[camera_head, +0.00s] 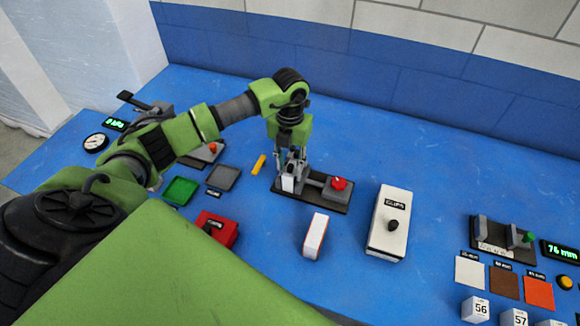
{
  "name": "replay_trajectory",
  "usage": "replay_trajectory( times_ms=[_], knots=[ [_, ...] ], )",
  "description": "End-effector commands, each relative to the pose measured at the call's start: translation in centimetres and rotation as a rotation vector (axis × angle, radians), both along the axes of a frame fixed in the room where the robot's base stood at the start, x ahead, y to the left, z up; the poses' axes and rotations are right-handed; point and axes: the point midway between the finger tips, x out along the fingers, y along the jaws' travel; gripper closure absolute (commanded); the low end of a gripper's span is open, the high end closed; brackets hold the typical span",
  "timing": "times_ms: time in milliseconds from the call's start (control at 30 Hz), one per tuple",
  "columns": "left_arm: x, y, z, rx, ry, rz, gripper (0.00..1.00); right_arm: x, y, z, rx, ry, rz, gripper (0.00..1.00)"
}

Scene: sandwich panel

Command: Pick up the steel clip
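My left gripper (290,162) points down over a dark fixture (318,203) on the blue table. Its fingers are apart, on either side of the upper part of a small pale block (289,181) at the fixture's left end. I cannot tell whether they touch it. The fixture has a grey body and a red knob (338,184) at its right. I cannot make out a steel clip for sure; the fingers partly hide this end of the fixture. My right gripper is not in view.
A white box with a black knob (389,224) and a white-and-orange block (316,236) stand right of and in front of the fixture. A yellow piece (259,164), green tray (180,190), grey tray (223,177) and red box (217,230) lie left. The table behind is clear.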

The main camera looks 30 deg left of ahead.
Motion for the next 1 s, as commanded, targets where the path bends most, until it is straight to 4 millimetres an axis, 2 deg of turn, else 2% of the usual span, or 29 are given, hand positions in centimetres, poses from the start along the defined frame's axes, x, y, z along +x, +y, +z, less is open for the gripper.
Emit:
replay_trajectory(
  times_ms=[233,333,367,767,1000],
  knots=[
    [0.0,0.0,-0.2,0.000,-0.001,-0.001,0.69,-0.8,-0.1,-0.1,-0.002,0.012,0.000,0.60],
    [0.0,0.0,-0.2,0.000,-0.001,-0.001,0.95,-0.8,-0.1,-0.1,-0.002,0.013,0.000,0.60],
    [0.0,0.0,-0.2,0.000,-0.001,-0.001,1.00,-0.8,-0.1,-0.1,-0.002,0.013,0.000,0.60],
    [0.1,0.0,0.0,-0.001,-0.001,-0.001,1.00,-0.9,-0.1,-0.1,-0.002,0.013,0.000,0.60],
    [0.2,0.0,2.1,-0.001,-0.005,-0.002,1.00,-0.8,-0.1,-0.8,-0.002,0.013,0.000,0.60]
  ],
)
